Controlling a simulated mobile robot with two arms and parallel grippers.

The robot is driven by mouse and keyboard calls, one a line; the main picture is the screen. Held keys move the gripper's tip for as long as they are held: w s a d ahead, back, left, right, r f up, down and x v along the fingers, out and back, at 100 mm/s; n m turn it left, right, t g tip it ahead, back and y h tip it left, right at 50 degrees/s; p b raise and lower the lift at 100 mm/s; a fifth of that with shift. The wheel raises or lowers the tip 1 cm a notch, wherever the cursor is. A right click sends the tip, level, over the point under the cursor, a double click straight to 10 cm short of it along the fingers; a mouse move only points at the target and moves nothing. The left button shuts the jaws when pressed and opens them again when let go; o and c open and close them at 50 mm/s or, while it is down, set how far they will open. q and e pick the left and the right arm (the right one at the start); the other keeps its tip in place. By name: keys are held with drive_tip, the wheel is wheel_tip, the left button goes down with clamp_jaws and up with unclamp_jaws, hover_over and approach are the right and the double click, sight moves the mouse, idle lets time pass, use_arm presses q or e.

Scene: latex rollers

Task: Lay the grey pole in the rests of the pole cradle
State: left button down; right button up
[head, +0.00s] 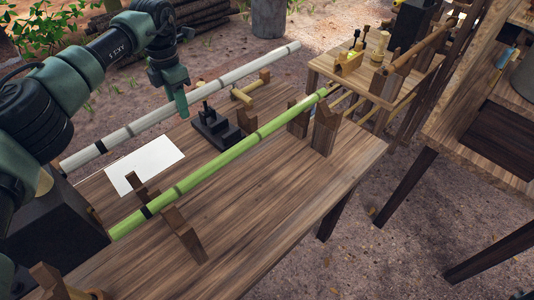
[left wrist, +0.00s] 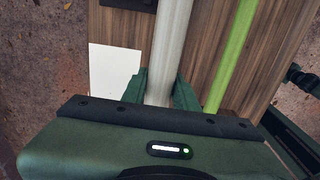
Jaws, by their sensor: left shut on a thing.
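The grey pole (head: 235,78) is long and pale with darker bands, and slants across the far side of the workbench. My left gripper (head: 181,103) is shut on it near its middle. In the left wrist view the grey pole (left wrist: 170,50) runs between the two green fingers (left wrist: 162,92). I cannot tell how far it is above the bench. Wooden rests, which look like the pole cradle, stand on the bench, one set near (head: 182,236) and one far (head: 326,130). A green pole (head: 215,160) lies along them.
A black block-like fixture (head: 214,128) and a white sheet (head: 145,164) lie between the poles. A small wooden stand (head: 250,92) holds a short rod behind. The bench's front right surface (head: 270,215) is clear. Another table (head: 325,65) stands beyond.

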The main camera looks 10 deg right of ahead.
use_arm(q)
drive_tip(key=shift+f+b, duration=4.55)
drive_tip(key=shift+f, duration=3.4)
drive_tip(key=shift+f+b, duration=0.95)
drive_tip(key=shift+f, duration=0.4)
drive_tip(key=c, duration=1)
unclamp_jaws()
